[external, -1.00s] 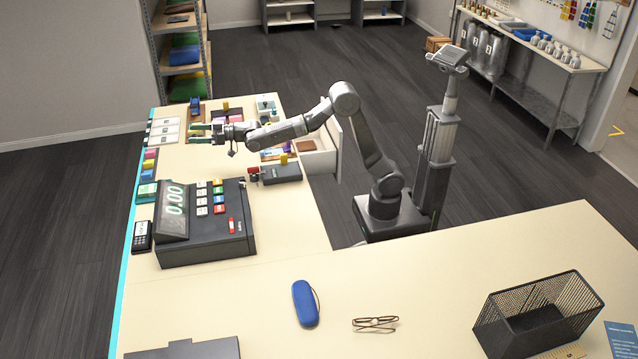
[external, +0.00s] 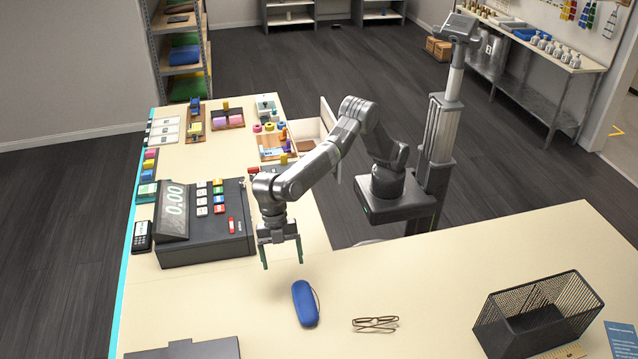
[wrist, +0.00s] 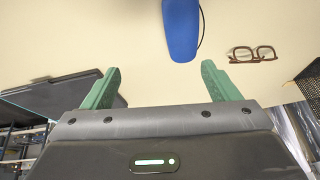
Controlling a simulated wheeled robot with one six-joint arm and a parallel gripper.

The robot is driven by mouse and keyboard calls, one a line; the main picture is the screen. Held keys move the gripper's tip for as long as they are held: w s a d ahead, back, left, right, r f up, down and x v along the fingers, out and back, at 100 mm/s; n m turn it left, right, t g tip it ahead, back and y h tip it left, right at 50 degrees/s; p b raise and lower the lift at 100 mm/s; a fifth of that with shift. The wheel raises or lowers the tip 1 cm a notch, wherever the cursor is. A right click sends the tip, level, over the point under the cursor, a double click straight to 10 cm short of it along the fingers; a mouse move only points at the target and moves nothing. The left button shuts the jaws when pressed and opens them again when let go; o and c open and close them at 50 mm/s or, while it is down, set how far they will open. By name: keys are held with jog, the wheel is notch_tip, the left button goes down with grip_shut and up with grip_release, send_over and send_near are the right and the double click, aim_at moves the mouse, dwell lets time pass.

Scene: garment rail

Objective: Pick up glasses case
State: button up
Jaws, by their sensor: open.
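The blue glasses case (external: 305,304) lies on the pale counter near the front, with a thin dark cord or edge along its right side. My gripper (external: 283,254) is open and empty, fingers pointing down, above the counter and just behind and left of the case. In the wrist view the case (wrist: 182,28) shows at the top, beyond and between the green fingertips (wrist: 160,80), nearer the right one. The fingers do not touch it. The far end of the case is cut off in that view.
Brown-framed glasses (external: 375,323) lie to the right of the case. A black cash register (external: 205,225) stands close to the left of my gripper. A black mesh basket (external: 538,315) stands farther right. The counter around the case is clear.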

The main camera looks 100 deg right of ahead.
jog(key=s+a+n, duration=0.1)
jog(key=s+a, duration=0.1)
jog(key=s, duration=0.1)
jog(key=p, duration=0.1)
send_over(304, 298)
jog(key=d, duration=0.2)
jog(key=shift+g+h, duration=0.3)
jog(key=shift+g, duration=0.1)
jog(key=f, duration=0.6)
jog(key=shift+w+f, duration=0.25)
jog(key=shift+w, duration=0.15)
jog(key=shift+p+x, duration=1.15)
jog(key=shift+x, duration=2.05)
jog(key=shift+d, duration=0.15)
jog(key=c, duration=1.1)
